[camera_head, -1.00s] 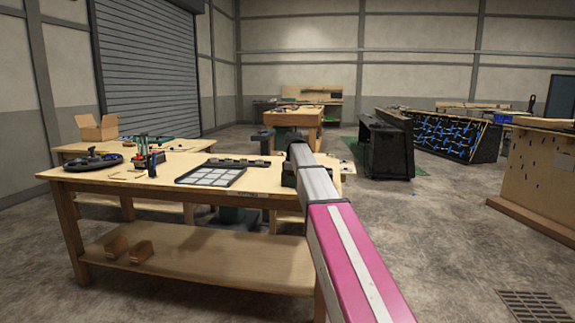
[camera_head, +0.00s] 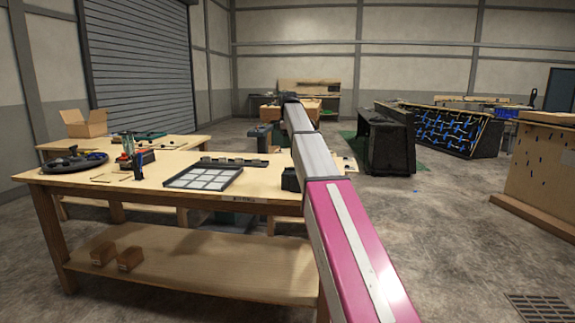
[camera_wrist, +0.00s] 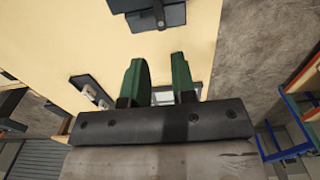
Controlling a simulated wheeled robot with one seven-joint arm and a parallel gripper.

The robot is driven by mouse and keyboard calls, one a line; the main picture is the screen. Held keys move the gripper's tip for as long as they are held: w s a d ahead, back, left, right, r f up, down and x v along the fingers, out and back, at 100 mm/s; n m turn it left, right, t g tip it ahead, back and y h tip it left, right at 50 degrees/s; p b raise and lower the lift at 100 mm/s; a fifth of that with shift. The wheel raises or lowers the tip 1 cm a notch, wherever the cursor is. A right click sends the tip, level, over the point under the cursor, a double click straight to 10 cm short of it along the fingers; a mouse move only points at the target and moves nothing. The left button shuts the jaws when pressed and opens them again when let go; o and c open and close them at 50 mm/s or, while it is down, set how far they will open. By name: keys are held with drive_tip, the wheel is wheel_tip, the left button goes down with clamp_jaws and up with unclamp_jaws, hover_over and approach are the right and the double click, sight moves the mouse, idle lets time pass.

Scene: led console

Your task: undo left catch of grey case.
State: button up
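My gripper (camera_wrist: 158,72) shows in the wrist view with its two green fingers apart and nothing between them. A dark grey, box-like thing (camera_wrist: 160,14) lies on the pale tabletop ahead of the fingertips, cut by the top edge of the view. It has small fittings on it and may be the grey case; I cannot make out which fitting is the left catch. The fingers do not appear to touch it. In the head view a dark box (camera_head: 290,179) sits at the table's right end, partly behind my arm. My gripper is not clear there.
The wooden worktable (camera_head: 110,184) carries a gridded tray (camera_head: 203,178), a dark strip with blocks (camera_head: 233,162), a round dark object (camera_head: 73,162) and small tools. A black cabinet (camera_head: 386,143) stands behind to the right.

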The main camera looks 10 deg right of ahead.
sight(289, 169)
wheel_tip(289, 169, down, 10)
drive_tip(key=shift+f, duration=0.1)
idle(0.4)
clamp_jaws()
